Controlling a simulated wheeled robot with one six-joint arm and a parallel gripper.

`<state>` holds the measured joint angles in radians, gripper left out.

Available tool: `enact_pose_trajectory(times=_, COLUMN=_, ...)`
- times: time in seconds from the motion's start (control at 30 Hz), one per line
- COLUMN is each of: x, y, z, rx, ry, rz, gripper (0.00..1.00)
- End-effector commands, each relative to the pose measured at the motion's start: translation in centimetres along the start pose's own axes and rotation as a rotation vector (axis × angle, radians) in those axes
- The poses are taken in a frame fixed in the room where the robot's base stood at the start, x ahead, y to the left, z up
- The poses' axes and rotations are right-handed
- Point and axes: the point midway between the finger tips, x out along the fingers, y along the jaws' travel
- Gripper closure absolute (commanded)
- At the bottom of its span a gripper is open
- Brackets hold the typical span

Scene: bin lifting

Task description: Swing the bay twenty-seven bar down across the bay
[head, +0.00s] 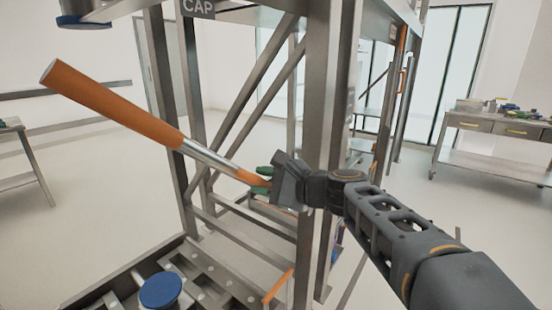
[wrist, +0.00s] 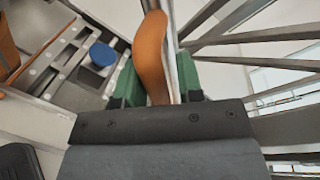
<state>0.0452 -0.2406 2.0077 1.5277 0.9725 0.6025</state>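The bar (head: 120,106) has a long orange sleeve, a bare steel stretch and a short orange part at its lower right end. In the head view it slants from upper left down to the right, in front of the steel frame. My gripper (head: 264,179) is at that lower right end. In the wrist view the orange end (wrist: 151,50) lies between the green finger pads of my gripper (wrist: 157,82). A narrow gap shows on its right side, so the fingers look open around it. No bay number is readable.
Steel uprights and diagonal braces (head: 245,100) stand behind the bar, with an upright (head: 318,110) close by my gripper. A blue round cap (head: 161,290) sits on the low rack deck. A workbench (head: 500,128) stands far right.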

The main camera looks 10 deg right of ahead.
Motion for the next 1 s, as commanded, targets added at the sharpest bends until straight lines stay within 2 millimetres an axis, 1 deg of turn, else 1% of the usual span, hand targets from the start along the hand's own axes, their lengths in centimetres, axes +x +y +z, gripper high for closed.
enact_pose_trajectory(times=0.03, x=0.0, y=-0.4, z=0.4, rx=0.008, ry=-0.005, rz=0.003, gripper=0.67)
enact_pose_trajectory(times=0.2, x=0.1, y=-0.6, z=0.7, rx=0.023, ry=-0.017, rz=0.012, gripper=0.67)
enact_pose_trajectory(times=0.67, x=0.0, y=-0.6, z=0.8, rx=0.026, ry=-0.022, rz=0.015, gripper=0.67)
enact_pose_trajectory(times=1.0, x=-2.2, y=-0.6, z=0.7, rx=0.026, ry=-0.019, rz=0.013, gripper=0.67)
